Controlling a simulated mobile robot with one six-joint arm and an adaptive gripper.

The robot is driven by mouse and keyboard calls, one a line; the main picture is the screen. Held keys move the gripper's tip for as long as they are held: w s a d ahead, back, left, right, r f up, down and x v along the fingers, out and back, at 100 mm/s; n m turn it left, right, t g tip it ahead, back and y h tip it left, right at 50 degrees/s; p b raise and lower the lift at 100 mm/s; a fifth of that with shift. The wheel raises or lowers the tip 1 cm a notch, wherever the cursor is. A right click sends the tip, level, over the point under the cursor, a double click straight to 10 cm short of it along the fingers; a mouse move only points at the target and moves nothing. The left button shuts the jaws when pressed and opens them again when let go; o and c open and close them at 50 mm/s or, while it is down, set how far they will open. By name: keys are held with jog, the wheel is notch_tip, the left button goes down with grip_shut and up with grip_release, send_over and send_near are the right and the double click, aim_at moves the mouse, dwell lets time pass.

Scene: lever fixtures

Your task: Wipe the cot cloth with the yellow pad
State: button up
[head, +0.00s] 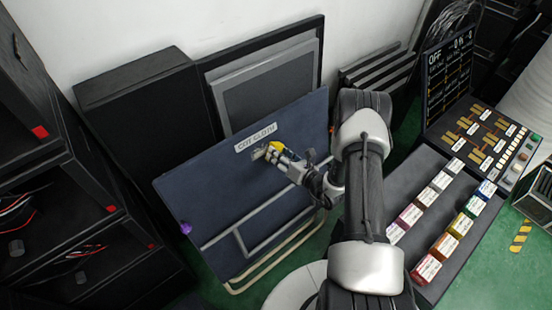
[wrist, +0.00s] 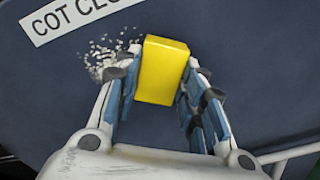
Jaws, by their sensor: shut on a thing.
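The cot cloth (head: 215,195) is a dark blue tilted panel with a white "COT CLOTH" label in the head view; the cloth (wrist: 260,50) fills most of the wrist view. The yellow pad (wrist: 163,70) is a small block between my gripper's (wrist: 157,92) fingers. In the head view the pad (head: 277,148) is near the label, just below it. My gripper (head: 280,155) is shut on the pad. A patch of pale specks (wrist: 110,55) lies on the cloth just left of the pad. I cannot tell whether the pad touches the cloth.
A pale tube frame (head: 280,258) stands under the cloth. A purple knob (head: 186,228) is at its left edge. Black cabinets (head: 60,160) stand at left. At right are a tray of coloured labelled blocks (head: 446,243) and a switch panel (head: 480,135).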

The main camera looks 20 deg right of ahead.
aim_at(281, 146)
jog(key=shift+w+d+r, duration=0.3)
jog(key=shift+d+r, duration=0.2)
jog(key=shift+w+d+r, duration=0.25)
jog(key=shift+d+r, duration=0.25)
jog(key=shift+s+a+f+p, duration=0.1)
jog(key=shift+s+a+p, duration=0.2)
jog(key=shift+a, duration=0.75)
jog(key=shift+s+a+r+p, duration=0.1)
jog(key=shift+s+a, duration=0.25)
jog(key=shift+a, duration=0.7)
jog(key=shift+s+a+f+p, duration=0.1)
jog(key=shift+s+a+p, duration=0.2)
jog(key=shift+a, duration=0.75)
jog(key=shift+s+a, duration=0.45)
jog(key=shift+a, duration=0.75)
jog(key=shift+s+a, duration=0.45)
jog(key=shift+a, duration=0.7)
jog(key=shift+s+a, duration=0.45)
jog(key=shift+a, duration=0.75)
jog(key=p+v, duration=0.2)
jog(key=v, duration=0.4)
jog(key=shift+d, duration=0.1)
